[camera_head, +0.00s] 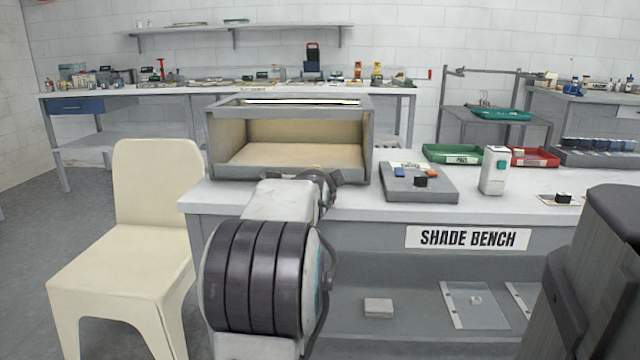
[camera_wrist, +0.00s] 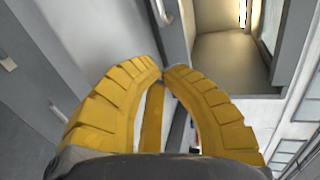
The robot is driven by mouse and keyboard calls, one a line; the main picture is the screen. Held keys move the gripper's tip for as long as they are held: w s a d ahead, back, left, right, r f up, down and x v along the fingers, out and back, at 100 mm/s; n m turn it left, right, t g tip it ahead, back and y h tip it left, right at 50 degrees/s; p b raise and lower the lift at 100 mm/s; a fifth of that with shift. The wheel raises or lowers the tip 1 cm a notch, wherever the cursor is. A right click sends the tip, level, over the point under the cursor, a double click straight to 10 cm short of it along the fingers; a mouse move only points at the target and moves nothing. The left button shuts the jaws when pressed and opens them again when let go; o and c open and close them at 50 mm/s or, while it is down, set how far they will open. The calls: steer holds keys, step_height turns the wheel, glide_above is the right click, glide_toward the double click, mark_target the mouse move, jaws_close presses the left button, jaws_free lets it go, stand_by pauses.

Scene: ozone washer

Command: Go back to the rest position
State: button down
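My gripper (camera_wrist: 163,71) shows in the wrist view as two ribbed yellow fingers. They curve inward and their tips come together at the middle of the picture. A narrow yellow strip shows in the gap below the tips. I see no object held between the tips. In the head view my arm reaches forward to the front edge of the shade bench (camera_head: 480,204), in front of the open grey box (camera_head: 290,173). The arm hides the gripper's fingers there. In the wrist view the box's beige inside (camera_wrist: 228,62) shows at the upper right.
A cream chair (camera_head: 158,180) stands left of the bench. A grey block (camera_head: 418,190), a white device (camera_head: 494,170), a green tray (camera_head: 452,153) and a red tray (camera_head: 535,157) stand on the bench to the right. Grey floor (camera_head: 40,225) is free at the far left.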

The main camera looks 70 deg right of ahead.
steer(key=shift+p+v, duration=0.45)
steer(key=shift+v, duration=2.4)
steer(key=shift+r, duration=0.1)
